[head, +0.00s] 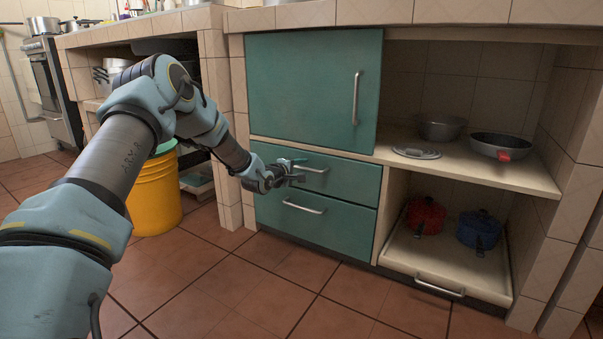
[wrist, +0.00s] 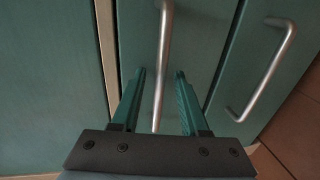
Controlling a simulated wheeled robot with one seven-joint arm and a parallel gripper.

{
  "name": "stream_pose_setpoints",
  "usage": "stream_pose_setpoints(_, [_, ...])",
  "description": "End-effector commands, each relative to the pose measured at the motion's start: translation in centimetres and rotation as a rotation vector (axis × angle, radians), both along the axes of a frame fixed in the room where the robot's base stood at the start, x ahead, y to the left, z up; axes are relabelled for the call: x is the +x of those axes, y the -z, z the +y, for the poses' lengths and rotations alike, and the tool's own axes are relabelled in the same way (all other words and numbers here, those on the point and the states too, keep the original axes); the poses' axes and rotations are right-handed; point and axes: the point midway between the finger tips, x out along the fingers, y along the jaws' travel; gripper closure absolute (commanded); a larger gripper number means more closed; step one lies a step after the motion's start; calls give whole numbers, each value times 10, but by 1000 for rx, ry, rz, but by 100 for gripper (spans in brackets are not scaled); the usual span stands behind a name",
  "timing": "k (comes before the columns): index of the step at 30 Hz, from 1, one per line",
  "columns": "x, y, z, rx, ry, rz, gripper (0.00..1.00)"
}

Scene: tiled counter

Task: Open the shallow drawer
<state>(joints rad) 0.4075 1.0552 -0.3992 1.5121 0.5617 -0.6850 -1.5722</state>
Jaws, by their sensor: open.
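The shallow drawer (head: 352,183) is the upper of two teal drawers under the teal cabinet door, and its front sits flush and closed. Its silver bar handle (head: 314,169) shows at the right of my gripper (head: 297,171) in the head view. In the wrist view the drawer front (wrist: 190,40) fills the middle. There the handle (wrist: 166,35) runs between the two open fingers of my gripper (wrist: 160,73), with a gap on each side. Part of the handle is hidden behind my gripper in the head view. Whether either finger touches the drawer front cannot be told.
The lower teal drawer (head: 340,228) is closed, with its own handle (head: 304,207). The cabinet door (head: 300,90) above is shut. A pull-out tray (head: 480,281) with red (head: 425,215) and blue pots (head: 479,231) is at right. A yellow bucket (head: 155,195) stands left. The tiled floor in front is clear.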

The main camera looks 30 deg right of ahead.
Motion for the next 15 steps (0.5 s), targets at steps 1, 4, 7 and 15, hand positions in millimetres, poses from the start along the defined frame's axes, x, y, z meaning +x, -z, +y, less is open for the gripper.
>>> stream_pose_setpoints(1, [0, 0, -1, 0, 0, 0, 56])
stream_pose_setpoints(4, [1, 0, -1, 1, 0, 0, 56])
stream_pose_setpoints(7, [1, 0, -1, 1, 0, 0, 56])
stream_pose_setpoints(15, [1, 0, -1, 1, 0, 0, 84])
